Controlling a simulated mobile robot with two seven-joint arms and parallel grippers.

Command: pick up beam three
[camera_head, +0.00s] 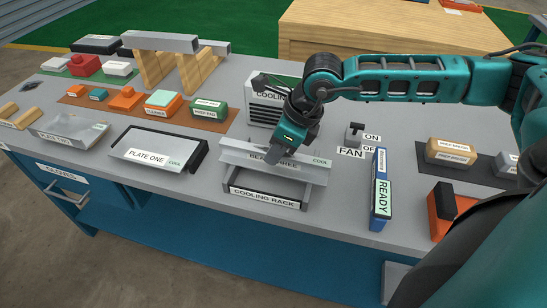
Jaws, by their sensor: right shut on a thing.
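Beam three (307,172) is a light grey metal beam with a "COOL" label at its right end. It lies across the cooling rack (264,198), or just over it; I cannot tell whether they touch. My right gripper (277,157) reaches down from above and is shut on the middle of the beam, hiding part of its name label. My left gripper is not in view.
Plate one (152,153) lies left of the rack. A blue "READY" sign (381,190) stands to the right. Behind are the cooling unit (264,107) and the fan switch (354,134). Another beam (160,41) rests on wooden supports at the back left.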

